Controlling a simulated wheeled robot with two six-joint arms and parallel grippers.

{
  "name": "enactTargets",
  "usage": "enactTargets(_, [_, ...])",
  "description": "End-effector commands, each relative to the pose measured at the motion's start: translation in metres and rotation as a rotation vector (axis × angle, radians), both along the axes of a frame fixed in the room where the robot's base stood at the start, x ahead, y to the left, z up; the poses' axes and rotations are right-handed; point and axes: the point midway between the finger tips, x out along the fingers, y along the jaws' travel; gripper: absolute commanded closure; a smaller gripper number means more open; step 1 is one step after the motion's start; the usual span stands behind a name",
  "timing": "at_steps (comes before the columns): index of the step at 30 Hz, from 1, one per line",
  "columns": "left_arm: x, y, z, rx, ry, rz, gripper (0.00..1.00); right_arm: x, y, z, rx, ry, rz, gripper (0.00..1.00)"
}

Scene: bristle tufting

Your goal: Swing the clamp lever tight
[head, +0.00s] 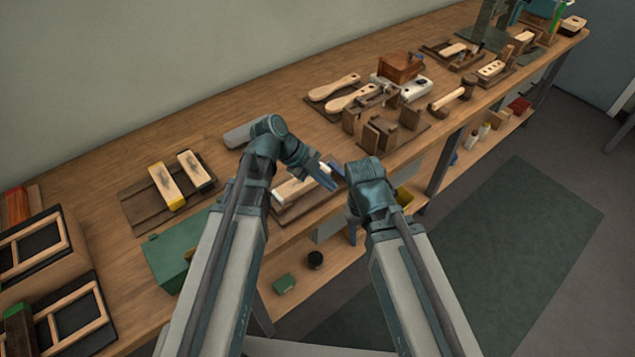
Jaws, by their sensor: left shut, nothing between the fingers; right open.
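A pale wooden block (290,190) lies in a dark brown fixture (285,216) near the bench's front edge, between my two arms. My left gripper (325,178) is shut and empty; its bluish fingertips are over the right end of the block, and I cannot tell whether they touch it. My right gripper (345,203) is open at the front edge, just right of the fixture, its fingers partly hidden by its own wrist. I cannot make out the clamp lever; the grippers and arms cover part of the fixture.
A board with two pale blocks (165,186) lies to the left, with a green box (166,258) in front. Wooden brushes (334,87) and upright brown blocks (380,134) stand to the right. The wooden bench (255,95) is clear toward the wall.

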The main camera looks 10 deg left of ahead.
Motion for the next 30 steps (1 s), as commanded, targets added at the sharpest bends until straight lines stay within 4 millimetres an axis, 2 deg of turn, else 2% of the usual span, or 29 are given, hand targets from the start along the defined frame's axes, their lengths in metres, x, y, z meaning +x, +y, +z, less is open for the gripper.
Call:
enactTargets(1, [0.01, -0.007, 0.002, 0.0, -0.001, -0.003, 1.0, 0.0, 0.0, 0.002, 0.0, 0.0, 0.0, 0.5])
enactTargets(3, [0.017, -0.014, 0.002, 0.0, -0.001, -0.001, 1.0, 0.0, 0.0, 0.002, 0.0, 0.0, 0.0, 0.5])
enactTargets(9, [0.027, -0.025, 0.002, 0.0, -0.001, -0.001, 1.0, 0.0, 0.0, 0.002, 0.0, 0.0, 0.0, 0.5])
enactTargets(24, [0.028, -0.028, 0.002, 0.0, 0.0, 0.002, 1.0, 0.0, 0.0, 0.002, 0.0, 0.0, 0.0, 0.5])
enactTargets(30, [0.027, -0.041, 0.002, 0.001, 0.0, 0.031, 1.0, 0.0, 0.0, 0.002, 0.0, 0.0, 0.0, 0.5])
